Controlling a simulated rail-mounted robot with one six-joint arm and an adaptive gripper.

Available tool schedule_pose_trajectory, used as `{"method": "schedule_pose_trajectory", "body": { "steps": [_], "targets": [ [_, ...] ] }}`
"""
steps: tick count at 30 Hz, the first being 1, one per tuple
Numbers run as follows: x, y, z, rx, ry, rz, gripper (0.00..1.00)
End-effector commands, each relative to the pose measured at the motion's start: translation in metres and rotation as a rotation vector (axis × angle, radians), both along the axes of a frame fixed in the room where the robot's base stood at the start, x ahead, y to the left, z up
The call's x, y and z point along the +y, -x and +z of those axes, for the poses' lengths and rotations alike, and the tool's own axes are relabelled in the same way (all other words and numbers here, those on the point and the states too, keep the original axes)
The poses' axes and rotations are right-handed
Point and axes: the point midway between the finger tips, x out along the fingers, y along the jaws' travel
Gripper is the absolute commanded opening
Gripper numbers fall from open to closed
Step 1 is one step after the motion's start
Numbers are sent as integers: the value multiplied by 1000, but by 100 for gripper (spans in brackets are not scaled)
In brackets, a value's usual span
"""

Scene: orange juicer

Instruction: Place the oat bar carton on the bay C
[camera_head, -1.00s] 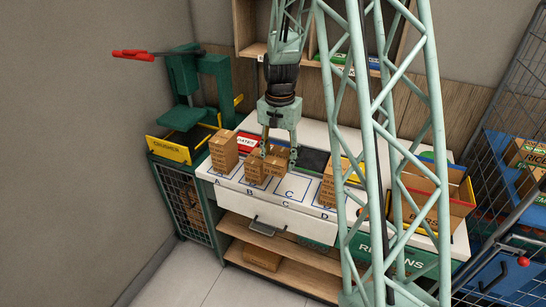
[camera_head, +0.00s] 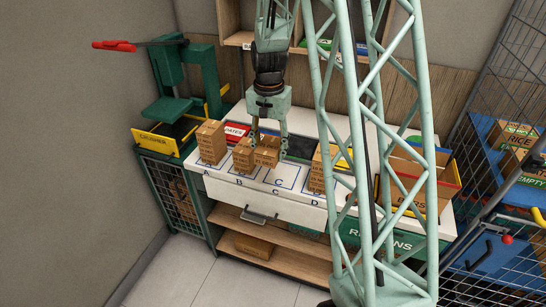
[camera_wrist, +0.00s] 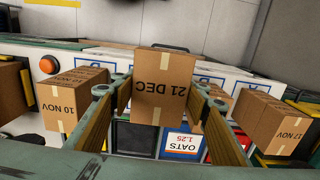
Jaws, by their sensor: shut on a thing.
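My gripper (camera_head: 269,138) points down over the counter, shut on a brown carton (camera_head: 266,152). In the wrist view this carton (camera_wrist: 162,85) sits between the fingers with "21 DEC" on its face; its product name cannot be read. In the head view it is just right of another carton (camera_head: 243,156) at bay B, by the left part of bay C (camera_head: 286,178). Bay C is a blue outline on the white counter, and its front part is bare. I cannot tell how far the held carton is above the counter.
One carton (camera_head: 210,143) stands at bay A and another (camera_head: 317,172) at bay D. A "10 NOV" carton (camera_wrist: 70,100) shows at left in the wrist view, another (camera_wrist: 272,124) at right. An oats price label (camera_wrist: 183,144) is below. My lattice column blocks the counter's right part.

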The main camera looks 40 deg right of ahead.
Motion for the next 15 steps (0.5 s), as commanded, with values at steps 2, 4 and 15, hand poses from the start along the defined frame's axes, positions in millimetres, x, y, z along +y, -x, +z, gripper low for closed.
{"method": "schedule_pose_trajectory", "body": {
  "steps": [2, 4, 15],
  "targets": [
    [-1, 3, -4, 1, 0, -1, 29],
    [-2, 7, -8, 2, -1, -1, 29],
    [-10, 56, -58, 3, -1, -5, 29]
  ]
}}
